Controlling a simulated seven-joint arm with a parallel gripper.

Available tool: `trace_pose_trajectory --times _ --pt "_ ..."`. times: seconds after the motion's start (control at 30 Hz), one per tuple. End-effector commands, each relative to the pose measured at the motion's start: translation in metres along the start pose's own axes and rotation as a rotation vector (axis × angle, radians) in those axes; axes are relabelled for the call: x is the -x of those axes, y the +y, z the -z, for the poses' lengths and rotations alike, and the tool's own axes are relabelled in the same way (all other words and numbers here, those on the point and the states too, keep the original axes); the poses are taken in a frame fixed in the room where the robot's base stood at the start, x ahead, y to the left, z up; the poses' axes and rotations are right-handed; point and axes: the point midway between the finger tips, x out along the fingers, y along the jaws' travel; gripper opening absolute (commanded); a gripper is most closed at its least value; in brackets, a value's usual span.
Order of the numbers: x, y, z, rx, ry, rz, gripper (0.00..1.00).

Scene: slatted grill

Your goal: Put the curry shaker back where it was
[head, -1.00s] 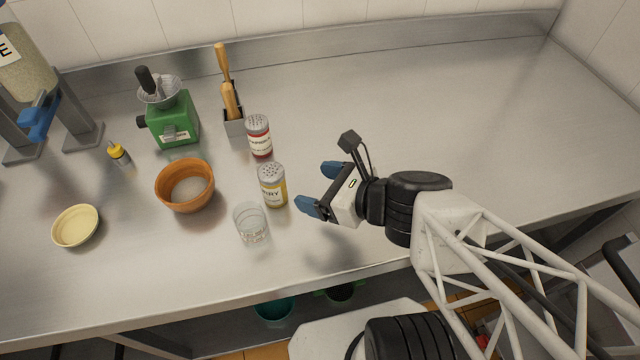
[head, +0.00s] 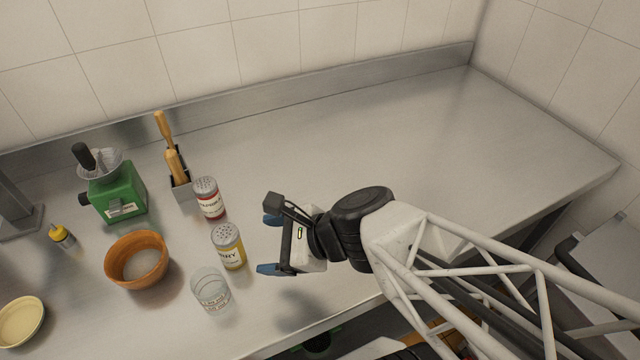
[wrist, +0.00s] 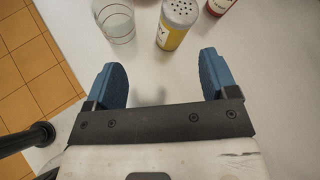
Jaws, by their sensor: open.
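The curry shaker (head: 229,247) has a yellow label and a perforated grey lid. It stands upright on the steel counter, between the glass and the red-labelled shaker. It also shows at the top of the wrist view (wrist: 176,27). My gripper (head: 270,245) is open and empty just to the right of the curry shaker, apart from it. In the wrist view, my gripper's blue fingers (wrist: 163,80) are spread wide with bare counter between them, and the shaker is beyond the fingertips.
A red-labelled shaker (head: 209,199) stands behind the curry shaker. A clear glass (head: 211,292) stands in front of it, and an orange bowl (head: 137,262) to the left. A green grinder (head: 118,194) and utensil holder (head: 181,187) are farther back. The counter's right side is clear.

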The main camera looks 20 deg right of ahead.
Motion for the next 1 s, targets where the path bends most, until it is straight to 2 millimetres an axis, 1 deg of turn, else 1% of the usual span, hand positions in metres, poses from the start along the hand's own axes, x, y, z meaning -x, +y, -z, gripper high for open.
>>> trace_pose_trajectory --times 0.1,0.23,0.47,0.67,0.8,0.9,1.0 --pt "0.008 0.001 -0.007 0.222 0.066 -0.082 0.79" --pt "0.018 0.001 -0.011 0.478 0.141 -0.182 0.79" --pt "0.042 -0.010 -0.015 0.923 0.259 -0.378 0.79" --pt "0.068 -0.029 -0.016 1.296 0.355 -0.571 0.79" --pt "0.086 -0.047 -0.018 1.529 0.415 -0.715 0.79" --pt "0.097 -0.060 -0.020 1.662 0.451 -0.805 0.79" --pt "0.106 -0.069 -0.022 1.754 0.476 -0.874 0.79"
